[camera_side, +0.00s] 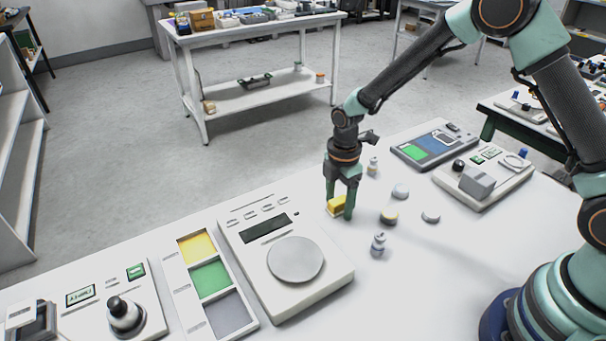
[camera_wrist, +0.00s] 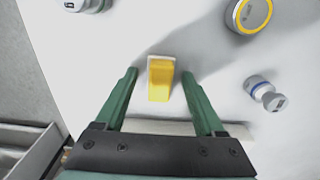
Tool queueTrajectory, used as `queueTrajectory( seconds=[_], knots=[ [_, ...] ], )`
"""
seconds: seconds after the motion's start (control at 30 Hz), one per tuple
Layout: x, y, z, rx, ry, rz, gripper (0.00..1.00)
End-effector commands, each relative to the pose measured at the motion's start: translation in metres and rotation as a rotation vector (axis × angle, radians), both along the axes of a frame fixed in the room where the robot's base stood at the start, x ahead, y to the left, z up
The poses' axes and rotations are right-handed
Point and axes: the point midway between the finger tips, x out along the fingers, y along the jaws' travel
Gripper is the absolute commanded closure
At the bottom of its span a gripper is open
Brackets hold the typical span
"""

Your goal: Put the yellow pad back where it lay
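The yellow pad (camera_side: 336,205) is a small block on the white table (camera_side: 440,270), near its far edge. It also shows in the wrist view (camera_wrist: 160,80), with a pale strip at its far end. My gripper (camera_side: 340,206) points down at the pad, one finger on each side. In the wrist view my gripper (camera_wrist: 160,75) is open, with a gap between each finger and the pad. The tray (camera_side: 222,317) to the left has a yellow field (camera_side: 197,247), a green field (camera_side: 210,279) and a grey field (camera_side: 229,313), with nothing standing on them.
A scale with a round plate (camera_side: 295,260) stands between tray and gripper. Two devices stand further right.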

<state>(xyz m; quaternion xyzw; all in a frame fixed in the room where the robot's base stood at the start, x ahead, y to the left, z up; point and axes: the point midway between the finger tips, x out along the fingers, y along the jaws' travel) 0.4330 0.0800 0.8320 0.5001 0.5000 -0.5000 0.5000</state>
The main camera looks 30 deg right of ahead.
Motion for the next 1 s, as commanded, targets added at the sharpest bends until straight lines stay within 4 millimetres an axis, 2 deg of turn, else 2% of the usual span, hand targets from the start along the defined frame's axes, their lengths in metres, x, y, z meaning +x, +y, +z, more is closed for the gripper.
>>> queueTrajectory(
  seconds=[0.17,0.27,0.7,1.0],
  knots=[
    [0.0,0.0,0.003,0.0,-0.002,0.0,0.29],
    [0.001,0.0,0.013,0.001,-0.004,0.0,0.29],
    [0.001,0.0,0.098,0.001,-0.005,0.0,0.29],
    [-0.001,-0.001,0.127,0.001,-0.008,-0.019,0.29]
  ],
)
